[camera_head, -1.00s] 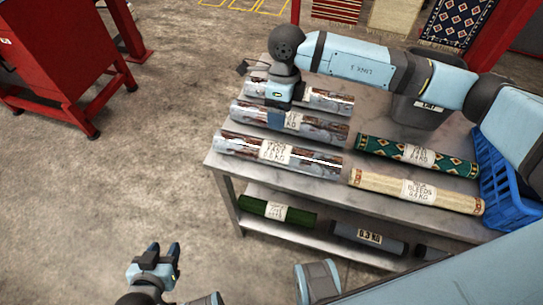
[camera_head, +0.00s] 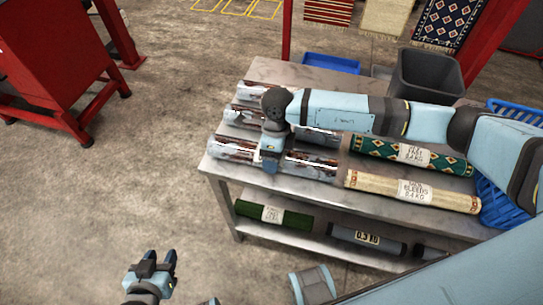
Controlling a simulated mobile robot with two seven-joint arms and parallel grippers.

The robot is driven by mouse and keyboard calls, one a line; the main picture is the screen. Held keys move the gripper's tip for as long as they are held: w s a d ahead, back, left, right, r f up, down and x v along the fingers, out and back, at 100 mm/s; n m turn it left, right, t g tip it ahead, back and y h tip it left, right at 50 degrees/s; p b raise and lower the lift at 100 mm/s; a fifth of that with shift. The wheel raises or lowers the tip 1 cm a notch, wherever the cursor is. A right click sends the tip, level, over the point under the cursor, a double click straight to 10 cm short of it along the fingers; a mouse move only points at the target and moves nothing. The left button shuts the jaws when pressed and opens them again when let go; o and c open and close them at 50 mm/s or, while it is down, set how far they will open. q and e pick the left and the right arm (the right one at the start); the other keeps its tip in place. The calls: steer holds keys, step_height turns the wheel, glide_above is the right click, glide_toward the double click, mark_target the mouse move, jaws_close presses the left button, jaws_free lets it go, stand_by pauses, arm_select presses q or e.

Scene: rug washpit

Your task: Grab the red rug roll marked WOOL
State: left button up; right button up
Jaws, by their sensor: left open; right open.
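Three shiny wrapped rolls with reddish-brown and pale patches lie on the left of the metal table: a front roll (camera_head: 231,149), a middle roll (camera_head: 243,116) and a back roll (camera_head: 259,92). I cannot read WOOL on any of them; my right arm hides their labels. My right gripper (camera_head: 269,165) is open, pointing down at the middle of the front roll. Whether its fingers touch or straddle that roll is unclear. My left gripper (camera_head: 160,262) is open and empty, low over the floor at the left of the table.
A green patterned roll (camera_head: 368,146) and a cream roll (camera_head: 377,186) lie to the right on the table (camera_head: 300,76). A grey bin (camera_head: 428,75), a blue tray (camera_head: 331,63) and a blue basket (camera_head: 499,208) stand around them. The lower shelf holds a green roll (camera_head: 247,211) and grey rolls (camera_head: 340,232).

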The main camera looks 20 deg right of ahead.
steer(key=c, duration=1)
steer(key=shift+o, duration=0.2)
steer(key=shift+r, duration=0.1)
